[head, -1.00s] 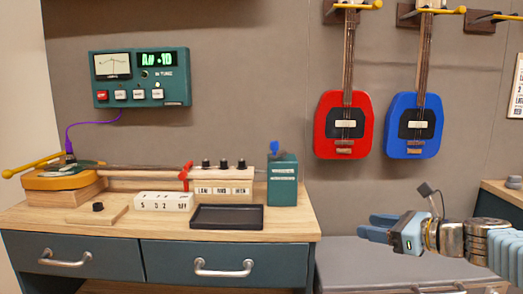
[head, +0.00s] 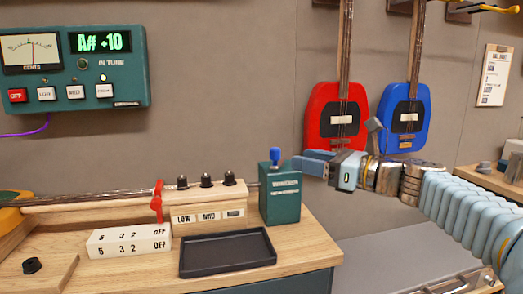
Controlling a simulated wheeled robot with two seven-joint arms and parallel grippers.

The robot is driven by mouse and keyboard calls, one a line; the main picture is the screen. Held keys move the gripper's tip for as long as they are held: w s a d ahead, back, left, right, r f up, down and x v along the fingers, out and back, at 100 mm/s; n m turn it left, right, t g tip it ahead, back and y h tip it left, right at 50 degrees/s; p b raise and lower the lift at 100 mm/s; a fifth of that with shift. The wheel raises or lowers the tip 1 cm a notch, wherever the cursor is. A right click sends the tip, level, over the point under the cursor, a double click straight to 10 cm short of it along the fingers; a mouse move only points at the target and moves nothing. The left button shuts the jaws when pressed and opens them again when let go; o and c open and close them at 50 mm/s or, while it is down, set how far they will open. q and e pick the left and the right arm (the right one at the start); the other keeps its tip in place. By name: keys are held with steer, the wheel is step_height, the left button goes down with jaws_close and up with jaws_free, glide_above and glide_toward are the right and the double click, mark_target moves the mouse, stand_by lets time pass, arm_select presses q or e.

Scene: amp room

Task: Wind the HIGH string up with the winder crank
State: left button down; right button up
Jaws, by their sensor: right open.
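The one-string-box instrument (head: 90,205) lies along the bench, its strings running right to a head block with three black pegs (head: 206,181). Tags below read LOW and MID; the third (head: 234,213), below the right peg, is too small to read surely. A teal box (head: 281,205) stands at the neck's right end, with a blue knob (head: 276,155) on top; it may be the winder crank. My right gripper (head: 298,163) is open and empty, pointing left, just right of the blue knob; whether they touch is unclear. My left gripper is out of view.
A tuner (head: 72,110) on the wall reads A# +10. A black tray (head: 227,252) and a white block marked 5, 3, 2, Off (head: 129,241) lie in front. A red clip (head: 157,202) crosses the neck. Red (head: 336,112) and blue (head: 404,118) guitars hang behind.

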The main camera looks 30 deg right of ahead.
mark_target(278, 157)
steer(key=p+x, duration=0.1)
steer(key=x, duration=0.9)
steer(key=shift+w+a, duration=0.15)
steer(key=shift+w, duration=0.15)
steer(key=shift+c, duration=0.5)
jaws_close()
